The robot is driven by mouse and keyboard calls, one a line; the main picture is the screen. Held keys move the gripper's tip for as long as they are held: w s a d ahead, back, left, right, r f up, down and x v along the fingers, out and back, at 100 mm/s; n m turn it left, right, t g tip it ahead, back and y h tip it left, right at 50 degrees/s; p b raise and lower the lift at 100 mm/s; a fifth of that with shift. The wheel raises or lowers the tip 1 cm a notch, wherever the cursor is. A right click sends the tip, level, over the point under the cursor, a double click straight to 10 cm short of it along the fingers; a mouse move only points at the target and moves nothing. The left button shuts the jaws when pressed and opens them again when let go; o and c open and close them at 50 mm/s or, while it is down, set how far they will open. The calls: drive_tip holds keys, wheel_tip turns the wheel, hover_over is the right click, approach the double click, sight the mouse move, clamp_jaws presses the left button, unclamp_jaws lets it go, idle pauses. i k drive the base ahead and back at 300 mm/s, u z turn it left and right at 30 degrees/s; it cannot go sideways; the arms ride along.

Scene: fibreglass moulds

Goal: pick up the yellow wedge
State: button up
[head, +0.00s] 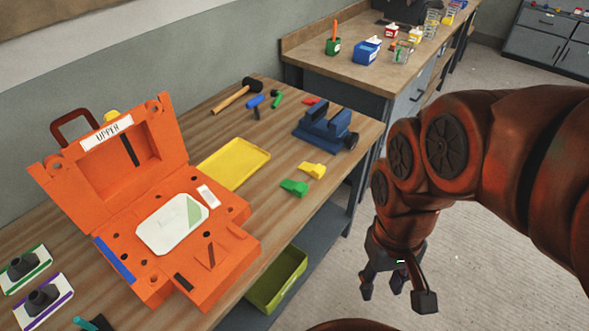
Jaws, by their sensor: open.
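The yellow wedge (312,171) lies on the wooden workbench near its right edge, just behind a green wedge (295,187). Both are small blocks with sloped shapes. My gripper (385,288) hangs open and empty over the floor, to the right of the bench and nearer to the camera than the wedge. Its fingers point down, apart from any object. Nothing covers the yellow wedge in this view.
An open orange mould (212,263) fills the near left of the bench. A yellow tray (234,163) lies left of the wedge, and a blue vise (326,128) stands behind it. A green bin (277,281) sits below the bench edge. A hammer (236,96) lies farther back.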

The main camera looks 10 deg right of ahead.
sight(318, 171)
drive_tip(key=z, duration=0.05)
drive_tip(key=k, duration=0.5)
drive_tip(key=u, duration=0.75)
drive_tip(key=i, duration=0.8)
drive_tip(key=z, duration=0.25)
